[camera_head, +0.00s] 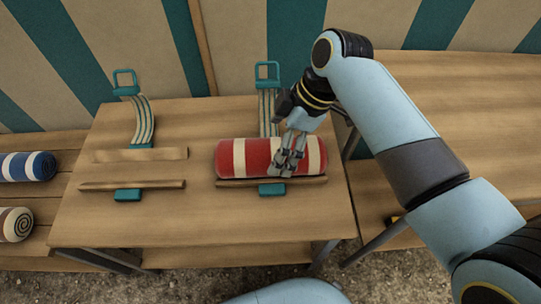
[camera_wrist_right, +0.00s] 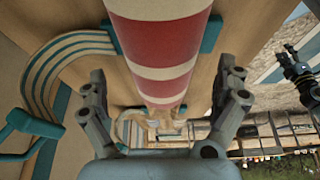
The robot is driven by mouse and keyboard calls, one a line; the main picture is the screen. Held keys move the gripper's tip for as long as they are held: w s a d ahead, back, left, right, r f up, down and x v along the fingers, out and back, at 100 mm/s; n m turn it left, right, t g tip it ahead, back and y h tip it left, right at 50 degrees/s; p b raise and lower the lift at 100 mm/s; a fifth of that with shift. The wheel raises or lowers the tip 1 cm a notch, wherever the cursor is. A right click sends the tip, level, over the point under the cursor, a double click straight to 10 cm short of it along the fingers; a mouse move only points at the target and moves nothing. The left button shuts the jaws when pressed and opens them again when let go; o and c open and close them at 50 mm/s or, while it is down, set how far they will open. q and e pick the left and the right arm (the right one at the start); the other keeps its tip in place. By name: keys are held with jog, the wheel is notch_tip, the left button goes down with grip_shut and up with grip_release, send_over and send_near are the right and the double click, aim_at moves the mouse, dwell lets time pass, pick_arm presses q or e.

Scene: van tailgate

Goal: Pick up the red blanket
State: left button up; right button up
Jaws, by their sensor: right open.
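The red blanket (camera_head: 240,158) is a roll with white stripes. It lies on its side on the right part of the wooden table, between wooden strips. My right gripper (camera_head: 288,160) is over the right half of the roll, its fingers pointing down. In the right wrist view the red blanket (camera_wrist_right: 160,45) runs between the two spread fingers of the right gripper (camera_wrist_right: 165,105), which is open. I cannot tell whether the fingers touch the roll.
A striped strap with a teal buckle (camera_head: 267,71) runs behind the red roll. An empty strap place (camera_head: 140,120) with wooden strips is on the table's left. A blue-striped roll (camera_head: 28,166) and a brown-striped roll (camera_head: 15,224) lie on a left bench. A wooden surface (camera_head: 455,120) is at right.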

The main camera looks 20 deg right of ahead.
jog(key=b+x, duration=0.1)
jog(key=x, duration=0.2)
jog(key=shift+a+f, duration=0.1)
jog(key=shift+f, duration=0.2)
jog(key=shift+c, duration=0.4)
jog(key=c, duration=1.3)
